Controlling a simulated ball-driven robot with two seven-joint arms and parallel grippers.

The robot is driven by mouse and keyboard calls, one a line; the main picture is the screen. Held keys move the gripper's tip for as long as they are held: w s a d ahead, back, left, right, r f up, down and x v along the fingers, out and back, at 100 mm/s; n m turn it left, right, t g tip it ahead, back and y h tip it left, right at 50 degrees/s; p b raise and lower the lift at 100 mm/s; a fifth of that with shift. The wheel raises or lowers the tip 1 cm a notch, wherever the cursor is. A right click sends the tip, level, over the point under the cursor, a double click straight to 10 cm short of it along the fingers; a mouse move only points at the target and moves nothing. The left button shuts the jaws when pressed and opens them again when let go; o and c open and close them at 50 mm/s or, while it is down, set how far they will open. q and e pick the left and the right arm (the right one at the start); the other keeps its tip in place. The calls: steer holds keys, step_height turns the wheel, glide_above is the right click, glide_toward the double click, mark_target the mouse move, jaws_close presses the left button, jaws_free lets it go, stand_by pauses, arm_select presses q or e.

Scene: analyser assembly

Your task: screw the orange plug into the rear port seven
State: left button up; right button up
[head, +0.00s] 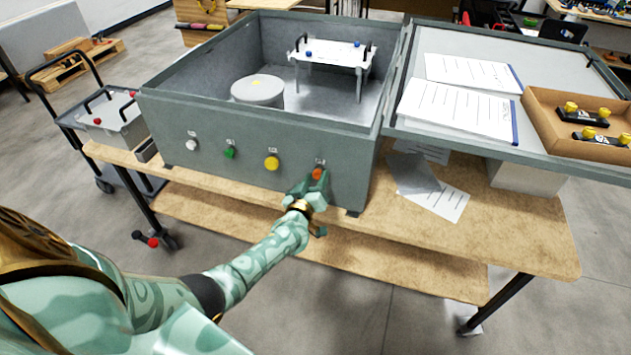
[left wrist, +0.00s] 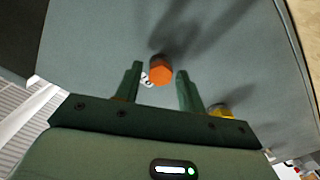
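The orange plug (head: 317,174) sits at the rightmost port in the row on the near wall of the grey box (head: 230,168). In the left wrist view the plug (left wrist: 161,70) shows a hexagonal orange head with a small white label (left wrist: 146,80) beside it, too small to read. My left gripper (head: 316,187) is right at the plug. Its fingers (left wrist: 158,82) are apart, with the plug at the tips between them and a visible gap on each side. Whether the plug is seated in the port cannot be told. My right gripper is not in view.
A yellow plug (head: 271,163), a green plug (head: 230,152) and a white plug (head: 191,145) sit left in the same wall. The box holds a round grey part (head: 257,92) and a white stand (head: 335,55). Papers (head: 440,200) lie on the wooden table (head: 510,225); a cardboard tray (head: 545,125) is right.

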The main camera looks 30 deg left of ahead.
arm_select(q)
steer(key=n+b, duration=0.1)
steer(key=n, duration=0.4)
steer(key=shift+f+n, duration=0.1)
steer(key=shift+n, duration=0.3)
steer(key=n, duration=0.3)
steer(key=shift+b, duration=0.3)
steer(key=shift+n, duration=1.8)
jaws_close()
steer(key=shift+b, duration=0.3)
